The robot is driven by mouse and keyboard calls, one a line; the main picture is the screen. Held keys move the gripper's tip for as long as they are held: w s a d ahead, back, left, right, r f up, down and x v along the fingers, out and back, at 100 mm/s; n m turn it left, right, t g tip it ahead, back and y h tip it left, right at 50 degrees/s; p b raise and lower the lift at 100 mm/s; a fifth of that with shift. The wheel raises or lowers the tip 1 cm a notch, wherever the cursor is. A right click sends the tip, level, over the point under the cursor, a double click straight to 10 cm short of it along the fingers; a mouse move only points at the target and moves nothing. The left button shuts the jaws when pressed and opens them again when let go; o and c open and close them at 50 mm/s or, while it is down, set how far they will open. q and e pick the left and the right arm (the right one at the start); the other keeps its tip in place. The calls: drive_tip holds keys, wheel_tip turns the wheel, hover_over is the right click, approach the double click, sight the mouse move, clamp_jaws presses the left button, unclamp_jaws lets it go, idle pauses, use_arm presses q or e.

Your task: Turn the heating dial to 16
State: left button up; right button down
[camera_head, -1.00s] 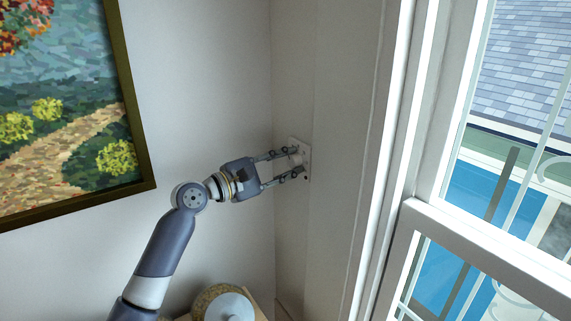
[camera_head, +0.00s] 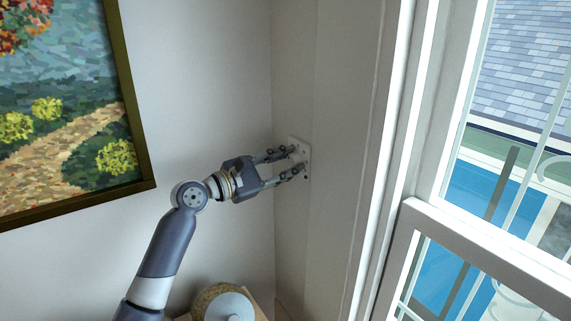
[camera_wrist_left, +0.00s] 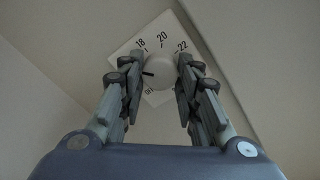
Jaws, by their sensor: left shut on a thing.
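The heating dial is a white round knob (camera_wrist_left: 160,72) on a white square plate (camera_wrist_left: 151,42) fixed to the wall. The numbers 18, 20 and 22 show above the knob. A short black mark on the knob points left in the left wrist view, below the 18; the number beside it is hidden by a finger. In the head view the plate (camera_head: 294,141) sits near the wall corner. My left gripper (camera_head: 295,161) is shut on the knob, one finger on each side, also in the left wrist view (camera_wrist_left: 157,76). My right gripper is out of view.
A framed painting (camera_head: 75,110) hangs on the wall left of my left arm. A white-framed window (camera_head: 480,245) stands at the right. A round object with a pale top (camera_head: 226,306) lies low, beneath the arm. The wall around the plate is clear.

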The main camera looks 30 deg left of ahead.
use_arm(q)
drive_tip(key=o, duration=1.1)
drive_tip(key=shift+c, duration=0.2)
drive_tip(key=shift+a, duration=0.1)
drive_tip(key=v, duration=1.2)
